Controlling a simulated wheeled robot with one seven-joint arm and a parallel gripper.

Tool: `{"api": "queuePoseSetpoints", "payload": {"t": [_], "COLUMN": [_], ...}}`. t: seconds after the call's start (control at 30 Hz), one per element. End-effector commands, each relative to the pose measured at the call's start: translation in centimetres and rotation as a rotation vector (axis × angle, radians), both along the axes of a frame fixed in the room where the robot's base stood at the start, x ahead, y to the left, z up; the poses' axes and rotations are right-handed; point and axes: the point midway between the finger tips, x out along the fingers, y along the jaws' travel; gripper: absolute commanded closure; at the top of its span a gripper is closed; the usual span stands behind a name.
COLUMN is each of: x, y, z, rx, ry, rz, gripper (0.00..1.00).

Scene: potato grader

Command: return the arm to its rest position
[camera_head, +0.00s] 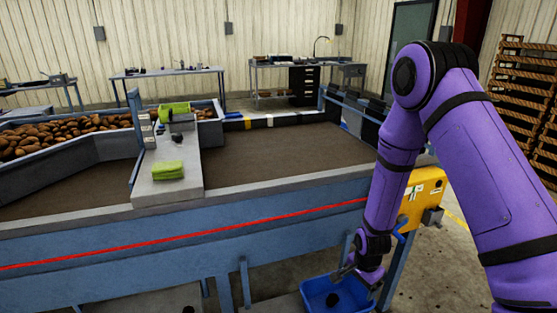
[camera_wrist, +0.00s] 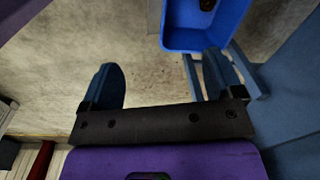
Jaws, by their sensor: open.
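My purple arm comes in from the right of the head view, bends at the elbow and hangs down in front of the grader. My gripper (camera_head: 358,276) is low, at the right end of the grader, above or beside the rim of a blue bin (camera_head: 312,295). In the wrist view my gripper (camera_wrist: 165,78) has its two fingers wide apart with only floor between them. The blue bin (camera_wrist: 192,40) shows beyond the right finger. A dark lump (camera_head: 333,299) lies in the bin and also shows in the wrist view (camera_wrist: 207,4).
The grader's blue side wall (camera_head: 150,240) and its brown belt (camera_head: 280,150) lie left of my arm. A yellow box (camera_head: 425,195) is mounted close behind the forearm. A green cloth (camera_head: 168,170) lies on the grey ledge. Stacked wooden crates (camera_head: 520,90) stand far right.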

Motion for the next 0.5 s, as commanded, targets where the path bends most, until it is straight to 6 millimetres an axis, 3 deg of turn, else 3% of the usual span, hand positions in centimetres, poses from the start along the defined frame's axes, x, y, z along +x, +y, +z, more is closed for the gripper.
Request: {"api": "queuePoseSetpoints", "payload": {"t": [0.2,0.5], "x": [1.5,0.9], "y": [-0.6,-1.7], "z": [8.2,19.1], "rx": [-0.002,-0.018], "ry": [-0.055,-0.122], "rz": [0.107,0.263], "gripper": [0.14,0.14]}}
